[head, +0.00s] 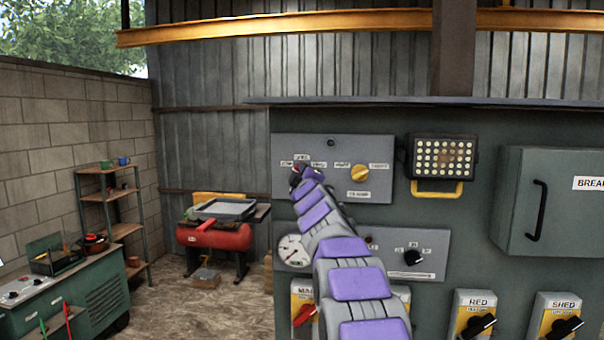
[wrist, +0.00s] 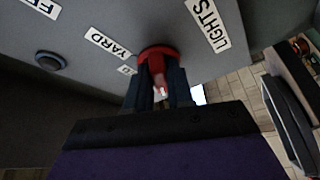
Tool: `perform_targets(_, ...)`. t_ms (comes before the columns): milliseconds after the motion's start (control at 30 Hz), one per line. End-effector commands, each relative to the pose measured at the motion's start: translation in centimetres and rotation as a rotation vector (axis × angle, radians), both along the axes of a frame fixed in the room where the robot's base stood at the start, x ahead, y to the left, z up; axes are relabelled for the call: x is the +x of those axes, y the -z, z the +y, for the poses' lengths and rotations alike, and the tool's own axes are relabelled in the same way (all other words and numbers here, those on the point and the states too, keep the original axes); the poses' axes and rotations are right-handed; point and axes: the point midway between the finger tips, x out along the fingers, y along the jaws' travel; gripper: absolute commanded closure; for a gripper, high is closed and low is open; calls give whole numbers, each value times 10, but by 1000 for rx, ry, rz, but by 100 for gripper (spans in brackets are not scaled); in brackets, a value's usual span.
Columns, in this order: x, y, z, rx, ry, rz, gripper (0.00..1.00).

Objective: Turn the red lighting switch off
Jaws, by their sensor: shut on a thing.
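The red lighting switch (wrist: 158,54) is a round red rotary knob on a grey panel in the wrist view. A "LIGHTS" label is to its right and a "YARD" label to its left. My gripper (wrist: 161,84) has its two dark fingers on either side of the knob's red handle and is shut on it. In the head view my gripper (head: 306,176) is at the left part of the upper grey panel (head: 330,147), and my purple arm reaches up to it. The fingers hide most of the knob there.
A yellow knob (head: 360,172) sits on the same panel, to the right. A lamp (head: 442,157) and a breaker box (head: 547,202) are further right. A lower panel has a black knob (head: 412,257). Open floor (head: 185,305) lies to the left.

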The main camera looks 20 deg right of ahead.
Motion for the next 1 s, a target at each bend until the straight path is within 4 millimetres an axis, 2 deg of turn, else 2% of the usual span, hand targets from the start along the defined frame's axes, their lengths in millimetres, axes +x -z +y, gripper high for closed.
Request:
perform_targets(400, 1, 1, 1, -4, -1, 5, 100)
perform_targets(433, 1, 1, 1, -4, -1, 5, 77)
perform_targets(633, 0, 1, 0, -3, 0, 4, 58)
perform_targets(1000, -5, 2, 0, -2, 1, 2, 57)
